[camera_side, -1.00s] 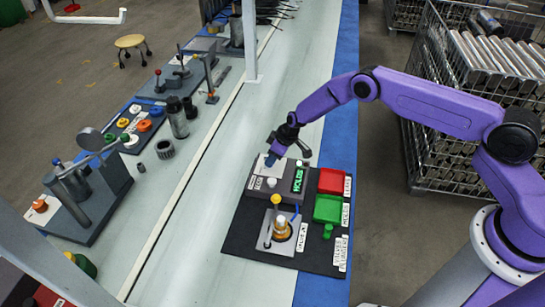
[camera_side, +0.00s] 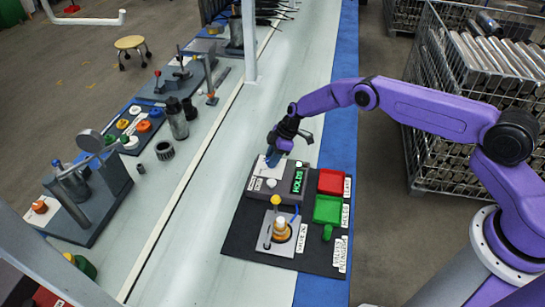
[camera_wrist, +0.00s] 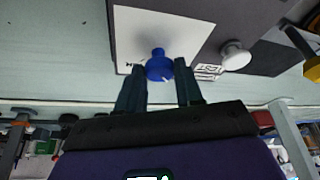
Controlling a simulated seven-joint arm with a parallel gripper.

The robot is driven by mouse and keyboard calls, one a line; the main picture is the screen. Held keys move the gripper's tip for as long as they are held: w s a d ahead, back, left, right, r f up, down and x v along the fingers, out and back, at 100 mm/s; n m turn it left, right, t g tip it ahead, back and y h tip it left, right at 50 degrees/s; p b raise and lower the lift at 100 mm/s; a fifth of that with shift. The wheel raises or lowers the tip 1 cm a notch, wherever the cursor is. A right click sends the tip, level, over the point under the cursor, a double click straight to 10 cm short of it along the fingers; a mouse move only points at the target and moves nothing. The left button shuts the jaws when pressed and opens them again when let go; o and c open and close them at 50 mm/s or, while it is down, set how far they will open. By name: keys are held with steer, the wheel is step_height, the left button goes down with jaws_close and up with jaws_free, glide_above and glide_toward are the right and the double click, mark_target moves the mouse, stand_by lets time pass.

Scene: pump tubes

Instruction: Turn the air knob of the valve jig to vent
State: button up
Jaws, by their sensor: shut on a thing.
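The valve jig (camera_side: 258,188) is a grey box on a black mat, with a white plate and a display in green letters that seem to read HOLDS. The blue air knob (camera_wrist: 160,66), with a small white mark, stands on the white plate (camera_wrist: 148,27) in the wrist view. My gripper (camera_wrist: 160,75) is shut on this knob, one dark finger on each side. In the side view my gripper (camera_side: 273,158) points down at the jig's far left part, largely hiding the knob. The plate's lettering is partly covered, so the knob's setting cannot be read.
A white knob (camera_wrist: 236,56) sits close by on the jig. A yellow-topped lever (camera_side: 276,200) and an amber and white piece (camera_side: 281,231) stand in front.

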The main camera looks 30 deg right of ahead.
stand_by(0.3)
steer(key=o, duration=1)
steer(key=shift+r, duration=0.1)
steer(key=shift+d+r, duration=0.15)
steer(key=shift+r, duration=0.1)
steer(key=v, duration=1.6)
steer(key=shift+d+r, duration=0.1)
steer(key=shift+r, duration=0.2)
